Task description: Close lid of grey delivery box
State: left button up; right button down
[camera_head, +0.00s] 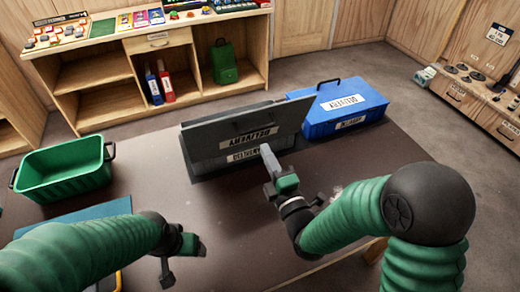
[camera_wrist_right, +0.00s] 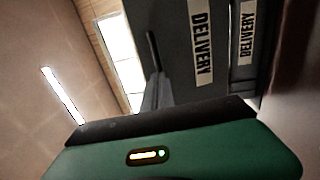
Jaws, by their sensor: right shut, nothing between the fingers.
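The grey delivery box (camera_head: 200,169) stands on the brown table, left of a blue box. Its grey lid (camera_head: 215,134) is raised and tilted, with an upside-down DELIVERY label facing me. A second DELIVERY label shows on the box front below it. My right gripper (camera_head: 268,162) is shut and empty, upright at the near face of the box; I cannot tell whether it touches. In the right wrist view, the grey panels (camera_wrist_right: 222,70) with both labels fill the upper right, beyond my green gripper body. My left gripper (camera_head: 181,259) is open and empty over the near table.
The blue delivery box (camera_head: 318,125) is shut, close to the grey one's right. A green open bin (camera_head: 65,186) stands at the table's left. A teal mat (camera_head: 102,209) lies beside my left arm. The table (camera_head: 150,165) between bin and grey box is clear.

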pick_arm(q)
jog(key=shift+w+d+r+p, duration=0.15)
jog(key=shift+r+p, duration=0.25)
jog(key=shift+r, duration=0.4)
pick_arm(e)
jog(key=x, duration=0.5)
jog(key=shift+w+d, duration=0.1)
jog(key=shift+w, duration=0.05)
jog(key=shift+r, duration=0.1)
